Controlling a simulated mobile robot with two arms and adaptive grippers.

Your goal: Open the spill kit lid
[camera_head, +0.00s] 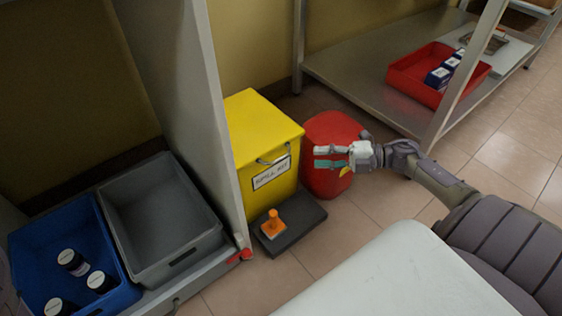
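The spill kit (265,150) is a yellow box with a white "SPILL KIT" label on its front, standing on the floor beside a grey upright panel. Its yellow lid (258,118) is closed. A metal handle (271,160) sits on the front just under the lid edge. My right gripper (317,157) comes in from the right, to the right of the handle and apart from it in the picture. Its two fingers point left, are parted by a small gap, and hold nothing that I can see. My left gripper is not in view.
A red bin (331,133) stands right of the box, partly behind my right gripper. A dark grey block with an orange piece (273,224) lies in front. Grey (160,217) and blue (29,242) crates are at left. A shelf (345,75) holds a red tray (408,87).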

